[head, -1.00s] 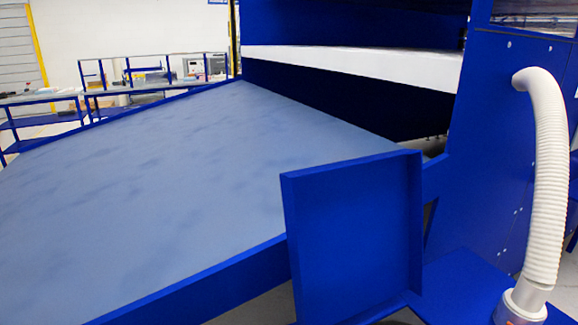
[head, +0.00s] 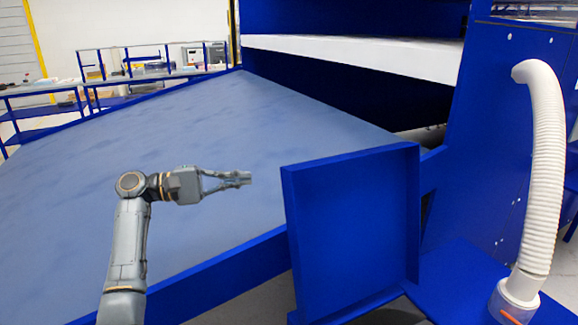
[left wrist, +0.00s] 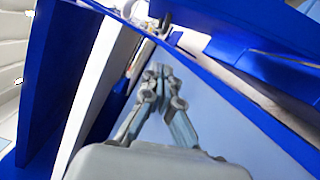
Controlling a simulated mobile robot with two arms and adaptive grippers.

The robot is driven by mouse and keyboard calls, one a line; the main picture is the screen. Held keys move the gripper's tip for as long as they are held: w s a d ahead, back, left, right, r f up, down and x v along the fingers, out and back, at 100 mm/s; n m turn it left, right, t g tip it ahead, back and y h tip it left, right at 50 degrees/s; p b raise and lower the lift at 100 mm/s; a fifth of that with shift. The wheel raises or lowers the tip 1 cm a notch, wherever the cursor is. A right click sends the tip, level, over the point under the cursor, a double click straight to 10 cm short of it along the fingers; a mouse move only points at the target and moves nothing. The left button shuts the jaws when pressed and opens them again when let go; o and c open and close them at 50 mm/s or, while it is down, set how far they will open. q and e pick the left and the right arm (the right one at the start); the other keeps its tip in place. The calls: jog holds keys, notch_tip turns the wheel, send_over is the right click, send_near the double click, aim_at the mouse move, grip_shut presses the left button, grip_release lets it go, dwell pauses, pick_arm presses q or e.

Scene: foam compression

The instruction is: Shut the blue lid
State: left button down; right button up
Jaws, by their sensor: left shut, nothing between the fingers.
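The blue lid (head: 352,235) is a flat panel with a raised rim. It stands upright, open, at the front right corner of the large table in the head view. My left gripper (head: 246,178) is shut and empty. It appears to the left of the lid, over the table surface, with a gap in the picture between its fingertips and the lid's edge. In the left wrist view the shut fingers (left wrist: 160,72) point away from the camera with nothing between them. My right gripper is not in view.
The large grey-blue table (head: 190,125) has a raised blue edge. A tall blue machine (head: 500,130) stands behind the lid at right. A white ribbed hose (head: 543,180) rises from a blue ledge (head: 465,285). Blue workbenches (head: 40,115) stand at the far left.

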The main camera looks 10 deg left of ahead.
aim_at(290, 166)
pick_arm(q)
jog(key=shift+h, duration=0.3)
jog(key=d+r+p, duration=0.1)
jog(key=d, duration=0.2)
jog(key=d+r+p, duration=0.1)
jog(key=d+p, duration=0.1)
jog(key=d, duration=0.2)
jog(key=d+r+p, duration=0.1)
jog(key=d+p, duration=0.1)
jog(key=d, duration=0.2)
jog(key=shift+w+r, duration=0.15)
jog(key=shift+r, duration=0.25)
jog(key=shift+f, duration=0.1)
